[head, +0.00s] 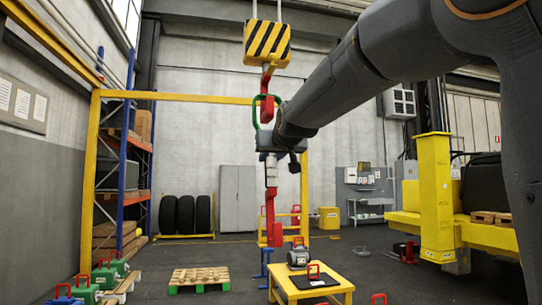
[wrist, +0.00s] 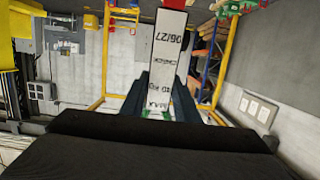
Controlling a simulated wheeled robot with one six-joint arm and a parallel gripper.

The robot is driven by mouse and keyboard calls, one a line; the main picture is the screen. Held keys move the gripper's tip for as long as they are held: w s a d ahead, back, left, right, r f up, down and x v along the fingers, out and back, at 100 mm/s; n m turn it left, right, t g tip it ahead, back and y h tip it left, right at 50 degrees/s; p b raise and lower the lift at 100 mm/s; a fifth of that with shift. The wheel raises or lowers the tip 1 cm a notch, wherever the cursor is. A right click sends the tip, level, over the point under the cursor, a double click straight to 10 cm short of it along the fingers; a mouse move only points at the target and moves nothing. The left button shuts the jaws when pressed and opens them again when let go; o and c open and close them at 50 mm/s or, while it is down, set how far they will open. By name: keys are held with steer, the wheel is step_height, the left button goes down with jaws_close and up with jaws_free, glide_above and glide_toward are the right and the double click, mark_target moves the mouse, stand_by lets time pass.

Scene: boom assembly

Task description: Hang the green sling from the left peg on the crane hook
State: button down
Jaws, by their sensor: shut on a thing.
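The crane hook (head: 267,82) is red and hangs below a yellow-and-black striped block (head: 267,43) at top centre of the head view. The green sling's loop (head: 255,112) overlaps the hook's lower part. I cannot tell whether it is threaded on the hook or in front of it. My gripper (head: 268,153) is just below the loop, shut on the sling's white tagged part. In the wrist view, this white tag (wrist: 168,50) with black print sits between the fingers of my gripper (wrist: 163,92). A red hook (head: 270,215) hangs below the tag.
A yellow portal frame (head: 95,180) stands behind. A yellow table (head: 315,288) carries a grey motor (head: 299,258). A wooden pallet (head: 200,278) lies on the floor, green cases (head: 88,292) at lower left. A yellow machine (head: 437,200) stands right. The air left of the hook is clear.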

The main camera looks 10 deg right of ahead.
mark_target(272, 168)
steer(key=shift+w+f+b, duration=0.2)
steer(key=shift+f+b, duration=0.15)
steer(key=shift+f, duration=0.1)
steer(key=shift+w+f+b, duration=0.2)
steer(key=shift+f+b, duration=0.15)
steer(key=shift+f, duration=0.1)
steer(key=shift+w+f+b, duration=0.15)
steer(key=shift+f+b, duration=0.75)
steer(key=shift+f, duration=0.3)
